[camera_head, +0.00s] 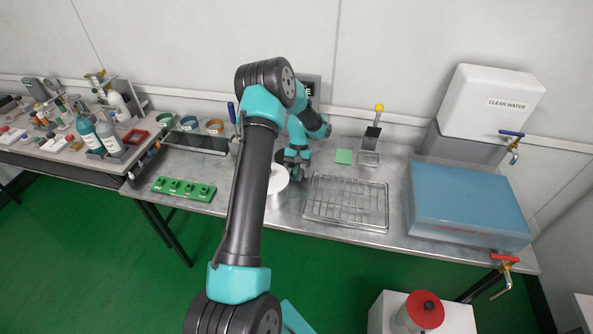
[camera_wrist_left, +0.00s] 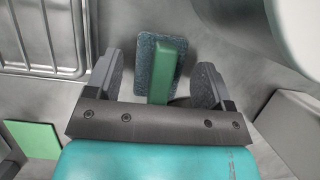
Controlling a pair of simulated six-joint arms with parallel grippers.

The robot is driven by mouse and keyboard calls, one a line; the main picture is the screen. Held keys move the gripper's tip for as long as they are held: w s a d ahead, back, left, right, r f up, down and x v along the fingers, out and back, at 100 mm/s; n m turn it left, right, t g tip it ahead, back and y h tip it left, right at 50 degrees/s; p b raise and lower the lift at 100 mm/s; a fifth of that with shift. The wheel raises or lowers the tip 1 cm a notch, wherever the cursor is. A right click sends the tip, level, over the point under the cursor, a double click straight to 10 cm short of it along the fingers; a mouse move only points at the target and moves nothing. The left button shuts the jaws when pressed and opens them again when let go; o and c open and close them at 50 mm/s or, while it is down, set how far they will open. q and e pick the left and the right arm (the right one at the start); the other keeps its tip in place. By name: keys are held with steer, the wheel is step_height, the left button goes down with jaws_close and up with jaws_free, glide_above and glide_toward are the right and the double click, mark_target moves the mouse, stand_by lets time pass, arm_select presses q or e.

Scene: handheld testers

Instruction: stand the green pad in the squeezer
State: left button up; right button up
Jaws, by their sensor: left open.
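A grey-blue pad with a raised green grip (camera_wrist_left: 165,70) is between the fingers of my left gripper (camera_wrist_left: 157,82) in the left wrist view, with gaps on both sides. The gripper is open. In the head view my left gripper (camera_head: 293,168) is low over the counter, left of the wire rack, and the pad is not clear there. The squeezer (camera_head: 369,156), with a yellow-knobbed lever, appears to be the upright device near the wall. A flat green square (camera_head: 343,156) lies left of it and also shows in the left wrist view (camera_wrist_left: 32,139). My right gripper is not in view.
The wire rack (camera_head: 346,202) lies right of my gripper. A white round object (camera_head: 278,187) is close below it. A blue water tank (camera_head: 467,203) fills the right end. A green holder (camera_head: 183,189) sits at the left. My left arm crosses the middle of the head view.

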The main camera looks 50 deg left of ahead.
arm_select(q)
steer(key=v, duration=1.2)
steer(key=shift+r, duration=0.2)
steer(key=o, duration=0.4)
steer(key=shift+c, duration=0.2)
steer(key=shift+d, duration=0.15)
